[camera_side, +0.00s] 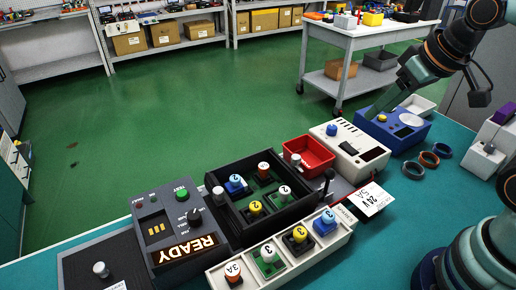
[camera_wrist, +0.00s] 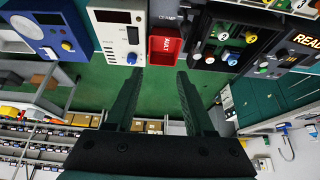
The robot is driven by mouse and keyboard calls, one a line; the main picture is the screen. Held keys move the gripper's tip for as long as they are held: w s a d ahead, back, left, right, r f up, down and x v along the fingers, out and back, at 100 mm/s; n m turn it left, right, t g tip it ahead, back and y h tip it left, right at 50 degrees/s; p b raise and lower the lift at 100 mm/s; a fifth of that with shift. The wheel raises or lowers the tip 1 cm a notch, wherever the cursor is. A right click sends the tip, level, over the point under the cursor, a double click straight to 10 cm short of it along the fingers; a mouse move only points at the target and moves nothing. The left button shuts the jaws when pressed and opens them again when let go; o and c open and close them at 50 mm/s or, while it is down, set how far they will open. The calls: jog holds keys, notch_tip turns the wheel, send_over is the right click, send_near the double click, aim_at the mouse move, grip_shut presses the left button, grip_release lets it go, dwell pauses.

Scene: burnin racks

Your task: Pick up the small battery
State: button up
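I cannot make out with certainty which item is the small battery. Small capped modules stand in a black rack (camera_side: 216,180), including one with a blue cap (camera_side: 235,180) and one with a yellow cap (camera_side: 255,207). My gripper (camera_side: 374,113) hangs at the upper right beside the blue device (camera_side: 418,133), above the far bench edge.
A red bin (camera_side: 309,155) and a white device (camera_side: 347,149) stand between the rack and the blue device. A dark READY panel (camera_side: 160,232) is at the left. Bare teal bench (camera_side: 400,215) is at the front right.

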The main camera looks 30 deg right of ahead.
jog(key=n+g, duration=0.6)
jog(key=n, duration=1.2)
send_over(235, 178)
notch_tip(235, 178, down, 9)
jog(key=f, duration=0.6)
jog(key=shift+w+a+f, duration=0.1)
jog(key=shift+a+f, duration=0.15)
jog(key=shift+a, duration=0.15)
jog(key=shift+d+f, duration=0.2)
jog(key=shift+f, duration=1.15)
jog(key=shift+d+f, duration=0.2)
jog(key=shift+f, duration=1.15)
